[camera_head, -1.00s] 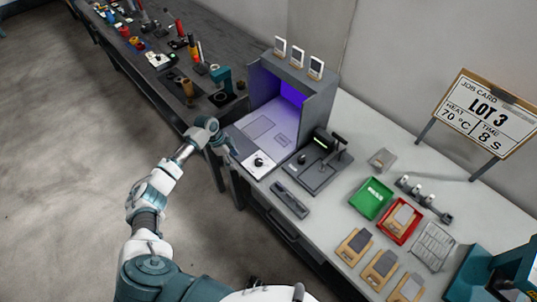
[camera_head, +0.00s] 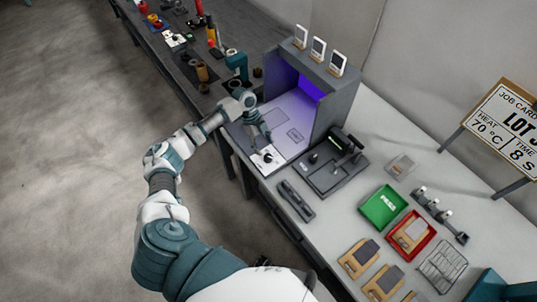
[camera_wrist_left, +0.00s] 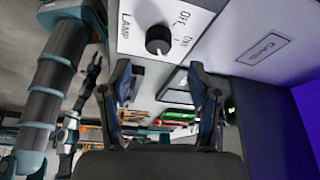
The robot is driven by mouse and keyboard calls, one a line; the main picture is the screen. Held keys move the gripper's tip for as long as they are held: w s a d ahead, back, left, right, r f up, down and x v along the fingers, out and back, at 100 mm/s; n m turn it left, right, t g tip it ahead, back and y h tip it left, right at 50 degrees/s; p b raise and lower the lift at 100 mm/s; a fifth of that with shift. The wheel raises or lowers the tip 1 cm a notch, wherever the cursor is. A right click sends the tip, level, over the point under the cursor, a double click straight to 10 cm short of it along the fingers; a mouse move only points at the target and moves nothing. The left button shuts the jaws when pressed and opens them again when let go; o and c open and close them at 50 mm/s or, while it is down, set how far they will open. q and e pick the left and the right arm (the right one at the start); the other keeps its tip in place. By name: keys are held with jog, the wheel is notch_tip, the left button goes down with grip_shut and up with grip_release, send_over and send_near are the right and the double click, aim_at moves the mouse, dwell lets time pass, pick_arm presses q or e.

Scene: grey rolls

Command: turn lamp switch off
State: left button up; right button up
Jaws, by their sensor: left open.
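In the left wrist view the knob (camera_wrist_left: 158,40) sits on the panel marked LAMP, OFF and ON. A small pale mark shows on the knob's edge, but I cannot tell which word it points to. The booth (camera_head: 322,105) glows purple inside. My left gripper (camera_head: 265,134) is just above and behind the knob. In its wrist view the fingers (camera_wrist_left: 162,88) are apart with nothing between them.
A black device with a lever (camera_head: 332,162) stands right of the panel, and a dark bar (camera_head: 296,200) lies in front. Green (camera_head: 383,207) and red (camera_head: 411,233) trays are farther right. Three small framed cards stand on the booth's top. A cluttered dark bench (camera_head: 190,50) is behind left.

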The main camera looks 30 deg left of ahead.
aim_at(268, 156)
pick_arm(q)
jog(key=x, duration=0.4)
jog(key=shift+s+a+f, duration=0.1)
jog(key=shift+a+f, duration=0.1)
jog(key=shift+f, duration=0.15)
jog(key=shift+d+f, duration=0.2)
jog(key=shift+f, duration=0.45)
jog(key=shift+d, duration=0.1)
pick_arm(e)
jog(key=shift+w+a+r, duration=0.1)
jog(key=shift+w+a, duration=0.05)
jog(key=shift+w, duration=0.45)
pick_arm(q)
jog(key=shift+d, duration=0.1)
